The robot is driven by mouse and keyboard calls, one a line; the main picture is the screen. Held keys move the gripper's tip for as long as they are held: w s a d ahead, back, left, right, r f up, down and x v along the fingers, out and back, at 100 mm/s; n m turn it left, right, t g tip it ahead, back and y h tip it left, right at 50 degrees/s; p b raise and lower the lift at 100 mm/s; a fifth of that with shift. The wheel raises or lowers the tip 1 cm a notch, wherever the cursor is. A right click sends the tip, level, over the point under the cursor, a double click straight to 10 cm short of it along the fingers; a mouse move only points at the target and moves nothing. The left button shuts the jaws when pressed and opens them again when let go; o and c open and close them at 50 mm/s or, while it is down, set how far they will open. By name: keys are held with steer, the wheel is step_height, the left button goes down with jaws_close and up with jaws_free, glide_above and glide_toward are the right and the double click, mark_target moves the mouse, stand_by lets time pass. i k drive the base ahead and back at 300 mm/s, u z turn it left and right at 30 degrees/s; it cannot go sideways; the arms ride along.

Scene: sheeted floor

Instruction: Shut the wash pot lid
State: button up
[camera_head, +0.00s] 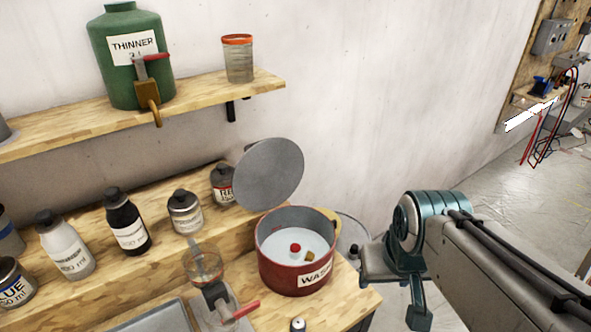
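The red wash pot (290,277) stands on the wooden bench near its right end. Its label reads "WAS", with the rest out of sight. The pot's round grey lid (268,174) stands raised and tilted at the pot's back left, so the pot is open. Pale liquid shows inside, with a small red-capped thing and a yellowish thing in it. My gripper (396,292) is to the right of the pot and apart from it, at the end of my teal and grey arm.
Several bottles and cans (127,222) line a raised wooden step behind the bench. A shelf (187,100) above holds a green thinner jug (128,55) and an orange-rimmed jar (238,60). A red-handled valve (222,305) with a clear cup is left of the pot.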

mark_target(270, 171)
steer(key=u, duration=1.05)
steer(key=k, duration=0.3)
steer(key=z, duration=0.3)
steer(key=i, duration=0.45)
